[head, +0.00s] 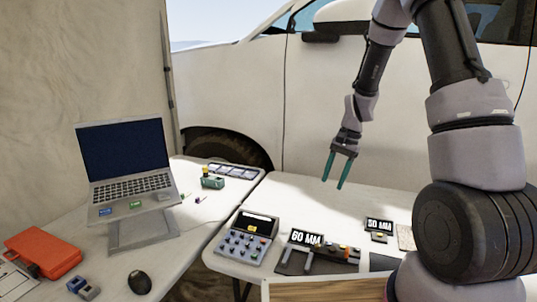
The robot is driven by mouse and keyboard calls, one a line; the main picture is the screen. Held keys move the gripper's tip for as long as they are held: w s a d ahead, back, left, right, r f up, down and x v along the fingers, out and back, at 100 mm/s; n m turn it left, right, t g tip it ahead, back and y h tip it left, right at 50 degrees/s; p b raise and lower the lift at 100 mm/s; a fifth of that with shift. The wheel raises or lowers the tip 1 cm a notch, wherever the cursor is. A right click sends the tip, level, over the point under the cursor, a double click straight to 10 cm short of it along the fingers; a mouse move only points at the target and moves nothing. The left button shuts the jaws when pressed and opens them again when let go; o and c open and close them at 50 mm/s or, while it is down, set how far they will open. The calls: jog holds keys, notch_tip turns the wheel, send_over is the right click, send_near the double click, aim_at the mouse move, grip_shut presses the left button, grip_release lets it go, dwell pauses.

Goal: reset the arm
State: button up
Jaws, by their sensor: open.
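My gripper (340,168) shows in the head view, hanging over the far part of the right table. It points down, tilted slightly. Its two teal fingers are apart, with nothing between them. My arm rises from the right side of the picture, bends at the top and comes down to the gripper. The gripper is above and behind the items on the table and touches none of them.
The right table (290,200) bears a grey button panel (246,240), a "60 MM" tray (302,262) and a "50 MM" sign (379,225). The left table holds a laptop (124,160), orange case (42,254) and mouse (139,282). A white car (230,90) stands behind.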

jog(key=s+r+n+t, duration=0.1)
jog(key=s+r+t, duration=0.15)
jog(key=r, duration=0.75)
jog(key=s+r+n+t, duration=0.15)
jog(key=s+r, duration=0.25)
jog(key=r, duration=0.5)
jog(key=s+d+r+n+t+h, duration=0.1)
jog(key=s+r+t, duration=0.3)
jog(key=s+r, duration=0.6)
jog(key=s+n, duration=0.1)
jog(key=s, duration=0.3)
jog(key=shift+d+r, duration=0.2)
jog(key=shift+d, duration=0.1)
